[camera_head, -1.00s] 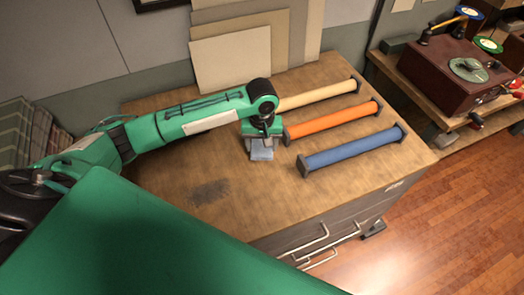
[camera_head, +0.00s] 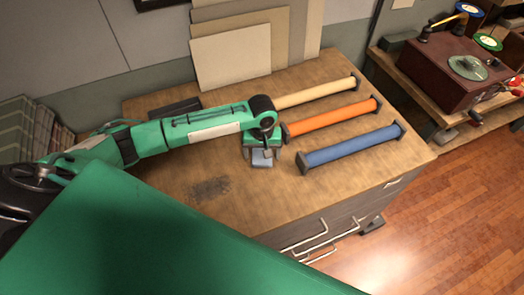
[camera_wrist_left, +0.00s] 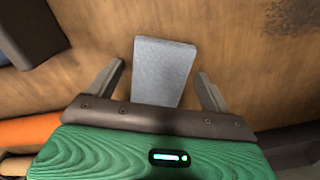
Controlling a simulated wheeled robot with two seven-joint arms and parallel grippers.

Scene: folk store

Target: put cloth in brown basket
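The cloth is a small grey-blue folded piece (camera_wrist_left: 163,72) on the wooden table top; in the head view it (camera_head: 262,158) shows partly below my left gripper. My left gripper (camera_wrist_left: 162,80) is open in the left wrist view, with one finger on each side of the cloth and a gap between each finger and the cloth. In the head view my left gripper (camera_head: 262,155) points down over the cloth near the middle of the table. No brown basket shows in these frames. My right gripper is not in view.
Cream (camera_head: 318,92), orange (camera_head: 333,120) and blue (camera_head: 352,146) rolls with dark end pieces lie right of the gripper on the table (camera_head: 225,225). Boards (camera_head: 232,60) lean behind. A dark flat object (camera_head: 175,107) lies behind my arm. A record player (camera_head: 455,75) stands right.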

